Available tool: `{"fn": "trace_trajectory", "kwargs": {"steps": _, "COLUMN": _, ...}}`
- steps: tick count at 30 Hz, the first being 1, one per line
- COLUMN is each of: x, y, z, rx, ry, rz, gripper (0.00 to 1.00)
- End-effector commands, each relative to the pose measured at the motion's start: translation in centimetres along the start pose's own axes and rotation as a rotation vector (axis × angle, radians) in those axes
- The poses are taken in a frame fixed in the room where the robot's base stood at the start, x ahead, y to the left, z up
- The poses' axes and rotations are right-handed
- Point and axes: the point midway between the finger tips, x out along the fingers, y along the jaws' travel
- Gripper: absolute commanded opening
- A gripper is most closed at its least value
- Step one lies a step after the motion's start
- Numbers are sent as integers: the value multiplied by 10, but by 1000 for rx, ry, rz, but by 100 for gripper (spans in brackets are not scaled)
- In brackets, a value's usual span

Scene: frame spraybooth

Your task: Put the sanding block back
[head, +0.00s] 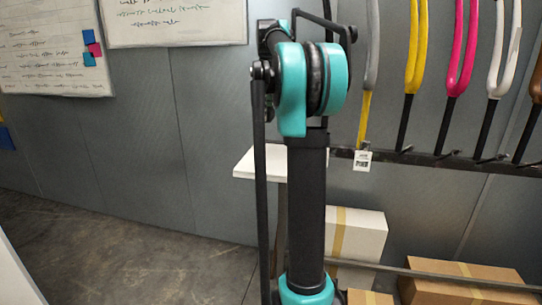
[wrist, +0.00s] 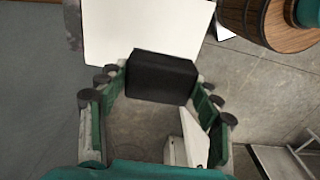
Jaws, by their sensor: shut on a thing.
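A black block (wrist: 160,77), which looks like the sanding block, is between the fingertips of my gripper (wrist: 160,84) in the wrist view. My gripper is shut on it, with a finger at each side. In the picture the block overlaps the near edge of a white tabletop (wrist: 140,28). I cannot tell whether the block touches that top. In the head view, a white shelf or tabletop (head: 258,163) shows partly behind my arm. My gripper and the block do not show in the head view.
A wooden barrel (wrist: 262,22) stands right of the white top. A white object (wrist: 192,139) shows low between my fingers. A grey metal frame (wrist: 280,160) is at lower right. Cardboard boxes (head: 470,282) lie under the rack of coloured bicycle forks (head: 458,50).

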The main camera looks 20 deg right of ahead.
Motion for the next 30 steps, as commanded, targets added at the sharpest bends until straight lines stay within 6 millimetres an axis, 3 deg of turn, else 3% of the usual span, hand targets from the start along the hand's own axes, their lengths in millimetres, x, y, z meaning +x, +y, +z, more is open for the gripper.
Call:
{"fn": "trace_trajectory", "kwargs": {"steps": 13, "x": 106, "y": 1, "z": 4, "rx": 1, "ry": 1, "rz": 0, "gripper": 41}}
{"fn": "trace_trajectory", "kwargs": {"steps": 23, "x": 134, "y": 1, "z": 5, "rx": 1, "ry": 2, "rz": 0, "gripper": 41}}
{"fn": "trace_trajectory", "kwargs": {"steps": 30, "x": 164, "y": 2, "z": 6, "rx": 1, "ry": 2, "rz": 0, "gripper": 41}}
